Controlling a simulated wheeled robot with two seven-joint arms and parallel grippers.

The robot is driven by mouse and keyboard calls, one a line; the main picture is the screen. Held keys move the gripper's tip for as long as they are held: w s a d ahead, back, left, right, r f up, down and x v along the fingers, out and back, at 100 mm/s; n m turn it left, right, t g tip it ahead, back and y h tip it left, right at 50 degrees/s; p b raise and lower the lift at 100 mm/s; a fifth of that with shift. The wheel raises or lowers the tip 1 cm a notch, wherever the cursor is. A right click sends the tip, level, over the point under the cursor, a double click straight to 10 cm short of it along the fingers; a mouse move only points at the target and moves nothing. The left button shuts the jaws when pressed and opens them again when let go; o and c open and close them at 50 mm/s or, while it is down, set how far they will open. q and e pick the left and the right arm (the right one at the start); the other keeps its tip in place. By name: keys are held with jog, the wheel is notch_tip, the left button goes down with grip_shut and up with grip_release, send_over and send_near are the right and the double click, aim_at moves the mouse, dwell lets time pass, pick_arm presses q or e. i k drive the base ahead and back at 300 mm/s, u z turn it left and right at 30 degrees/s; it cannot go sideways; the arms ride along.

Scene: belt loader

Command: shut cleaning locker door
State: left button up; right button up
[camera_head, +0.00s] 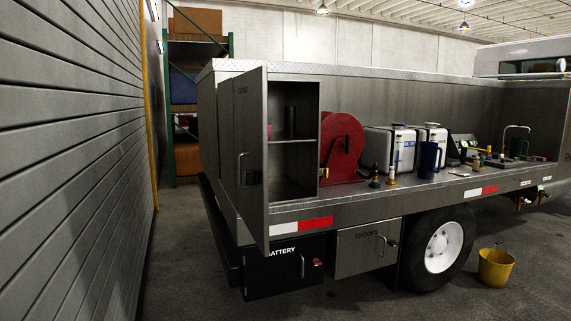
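The cleaning locker door (248,165) is a tall grey metal panel at the left rear end of the vehicle. It stands wide open, swung out toward me, with a handle (241,169) on the face turned to the left. The locker (292,165) beside it shows its open inside, with a shelf (292,141) and a dark upright object (291,122) on that shelf. The lettering at the top of the door is too small to read. Neither of my grippers is in the view.
A red reel (342,147), white containers (382,148) and small bottles stand on the deck right of the locker. The battery box (285,268) and chocks box (367,249) hang below. A yellow bucket (495,268) stands on the floor. A slatted wall (70,160) bounds the left; floor in front is clear.

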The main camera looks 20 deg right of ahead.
aim_at(250, 92)
jog(key=z, duration=0.3)
jog(key=i, duration=0.95)
jog(key=z, duration=0.25)
